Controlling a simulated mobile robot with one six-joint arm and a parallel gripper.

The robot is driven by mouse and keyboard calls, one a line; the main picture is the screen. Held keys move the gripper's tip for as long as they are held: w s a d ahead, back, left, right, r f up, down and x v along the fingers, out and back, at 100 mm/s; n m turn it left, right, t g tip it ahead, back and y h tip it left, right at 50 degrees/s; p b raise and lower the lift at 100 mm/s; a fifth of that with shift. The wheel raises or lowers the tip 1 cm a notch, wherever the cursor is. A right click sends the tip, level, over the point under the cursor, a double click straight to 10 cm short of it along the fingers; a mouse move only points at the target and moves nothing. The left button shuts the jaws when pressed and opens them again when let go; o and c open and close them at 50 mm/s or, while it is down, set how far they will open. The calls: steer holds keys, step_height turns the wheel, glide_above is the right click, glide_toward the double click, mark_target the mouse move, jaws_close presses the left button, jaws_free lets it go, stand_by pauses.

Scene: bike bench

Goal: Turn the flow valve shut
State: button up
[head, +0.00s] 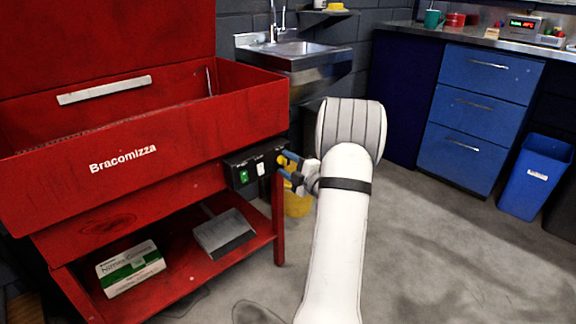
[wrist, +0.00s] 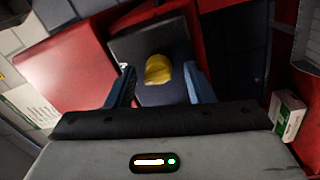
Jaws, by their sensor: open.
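The flow valve is a yellow knob (head: 282,160) at the right end of a black control box (head: 238,168) on the red wash bench. In the wrist view the yellow knob (wrist: 158,70) sits between the blue fingers. My gripper (head: 289,171) is open, with one finger on either side of the knob. In the wrist view my gripper (wrist: 160,84) shows a gap between each finger and the knob. The fingers partly cover the knob in the head view.
The box also carries a green switch (head: 243,176) and a white switch (head: 260,168). A yellow bucket (head: 297,204) stands on the floor behind my gripper.

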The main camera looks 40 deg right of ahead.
steer(key=s+p, duration=0.2)
steer(key=s, duration=0.5)
steer(key=shift+s+d+f, duration=0.25)
steer(key=shift+s+d, duration=0.05)
steer(key=shift+s, duration=0.05)
steer(key=w+a+r+m+g+h+p, duration=0.1)
steer(key=w+a+r+m+g+p, duration=0.15)
steer(key=r+p, duration=0.3)
steer(key=w+a+r+m+g+h+p, duration=0.1)
steer(key=w+a+r+h+p, duration=0.2)
steer(key=r, duration=0.4)
steer(key=s+a+r+m+g+h+p, duration=0.1)
steer(key=a+r+m+g+p, duration=0.2)
steer(key=r+p, duration=0.35)
steer(key=s+a+r+m+g+p, duration=0.1)
steer(key=s+a+r+m+p, duration=0.15)
steer(key=a+r+p, duration=0.35)
steer(key=s+a+r+m+g+y+p, duration=0.2)
steer(key=s+a+r+m+g+p, duration=0.1)
steer(key=s+a+r+p, duration=0.4)
steer(key=s+a+r+m+g+y+p, duration=0.1)
steer(key=s+a+r+m+g+p, duration=0.3)
steer(key=s+a, duration=1)
step_height(320, 180, up, 6)
steer(key=s+g+p, duration=0.1)
steer(key=p, duration=0.2)
steer(key=shift+a+f+y, duration=0.2)
steer(key=shift+a+y, duration=0.1)
steer(key=shift+y, duration=0.1)
steer(key=shift+g, duration=0.25)
